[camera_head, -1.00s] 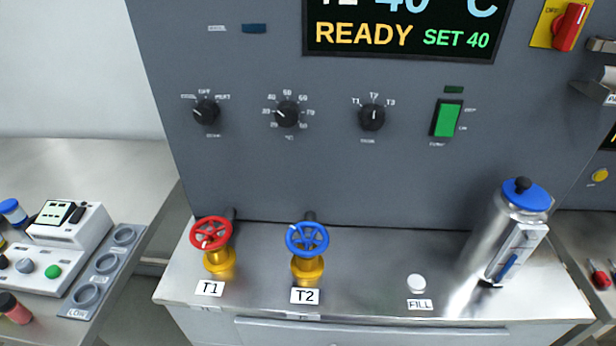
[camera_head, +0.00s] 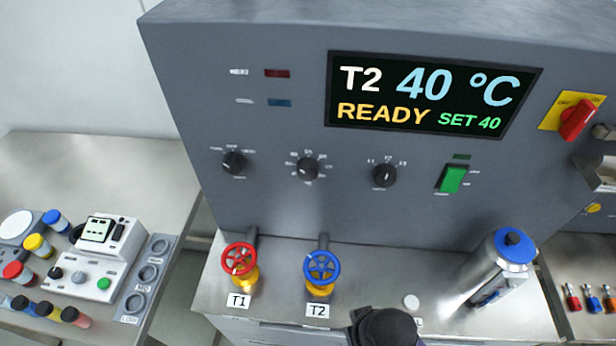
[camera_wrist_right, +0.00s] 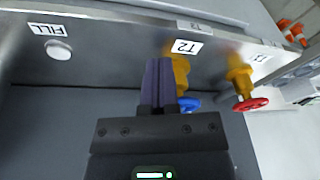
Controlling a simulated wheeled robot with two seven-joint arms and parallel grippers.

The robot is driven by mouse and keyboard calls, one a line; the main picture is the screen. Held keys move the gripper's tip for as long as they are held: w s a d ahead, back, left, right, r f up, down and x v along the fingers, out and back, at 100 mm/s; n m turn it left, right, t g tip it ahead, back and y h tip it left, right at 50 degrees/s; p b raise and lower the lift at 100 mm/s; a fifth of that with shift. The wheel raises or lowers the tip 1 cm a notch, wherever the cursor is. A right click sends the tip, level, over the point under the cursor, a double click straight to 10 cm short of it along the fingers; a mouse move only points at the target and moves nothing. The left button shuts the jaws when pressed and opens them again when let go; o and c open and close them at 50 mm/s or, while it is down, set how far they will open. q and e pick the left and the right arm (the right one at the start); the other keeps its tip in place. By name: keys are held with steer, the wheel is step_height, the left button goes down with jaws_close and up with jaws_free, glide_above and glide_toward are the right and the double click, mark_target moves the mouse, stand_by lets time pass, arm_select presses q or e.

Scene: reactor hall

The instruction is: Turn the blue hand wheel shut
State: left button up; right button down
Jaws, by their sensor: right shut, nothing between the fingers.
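The blue hand wheel (camera_head: 321,267) sits on a yellow valve body above the T2 label (camera_head: 318,310) on the steel counter. In the right wrist view the blue wheel (camera_wrist_right: 190,104) is partly hidden behind my gripper. My right gripper (camera_wrist_right: 158,66) is shut and empty, its dark fingers together. In that view they overlap the T2 valve's edge; I cannot tell whether they touch it. A dark rounded part of my right arm shows at the bottom of the head view, right of the wheel and apart from it. My left gripper is not in view.
The red T1 wheel (camera_head: 239,259) stands just left of the blue one. A steel canister with a blue lid (camera_head: 514,246) stands to the right. The grey panel behind carries knobs and a display (camera_head: 428,100) reading T2 40 °C, READY, SET 40. Counter between T2 and the canister is mostly clear.

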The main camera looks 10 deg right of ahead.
mark_target(322, 268)
steer(key=w+a+r+m+y+p, duration=0.1)
steer(key=w+a+r+p, duration=0.15)
steer(key=r, duration=0.25)
steer(key=w+a+r+m+y+p, duration=0.1)
steer(key=a+r+p, duration=0.15)
steer(key=r, duration=0.35)
arm_select(q)
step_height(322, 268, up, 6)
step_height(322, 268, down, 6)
steer(key=b, duration=0.7)
arm_select(e)
steer(key=w+f+m+g+h, duration=0.2)
steer(key=w+f+m, duration=0.4)
steer(key=f+m, duration=0.2)
step_height(322, 268, down, 3)
steer(key=shift+a+r+g+h, duration=0.15)
steer(key=shift+a+g+h, duration=0.15)
steer(key=shift+h, duration=0.1)
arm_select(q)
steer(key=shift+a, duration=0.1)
arm_select(e)
steer(key=shift+w+d, duration=0.1)
steer(key=shift+w, duration=0.15)
